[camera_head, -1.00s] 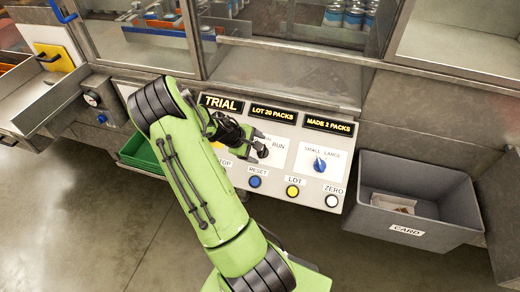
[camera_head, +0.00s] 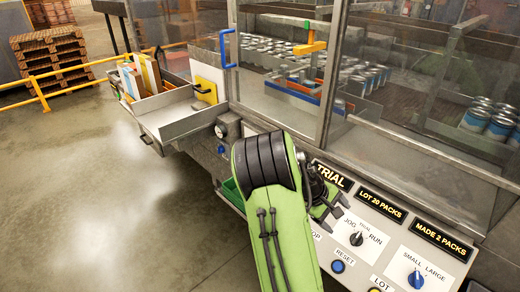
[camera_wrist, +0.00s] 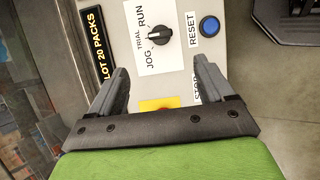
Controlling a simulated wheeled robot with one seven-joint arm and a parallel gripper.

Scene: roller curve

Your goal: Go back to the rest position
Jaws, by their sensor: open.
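My green arm reaches up to the control panel (camera_head: 385,218). My gripper (camera_head: 334,210) is just in front of the panel, left of the black JOG-TRIAL-RUN knob (camera_head: 356,239) and partly hidden by my arm. In the wrist view my gripper (camera_wrist: 160,66) is open and empty. The knob (camera_wrist: 160,35) lies beyond the fingertips, apart from them. The blue RESET button (camera_wrist: 209,26) is right of it. The yellow plate (camera_wrist: 158,104) of the stop button is mostly hidden behind the gripper's palm. The panel display reads TRIAL, LOT 20 PACKS and MADE 2 PACKS.
The blue SMALL-LARGE knob (camera_head: 416,279) is at the panel's right. A metal tray with cartons (camera_head: 150,78) stands at left, and a green bin (camera_head: 232,192) is below the panel. Cans (camera_head: 365,75) stand behind glass. Open floor (camera_head: 80,190) lies at left.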

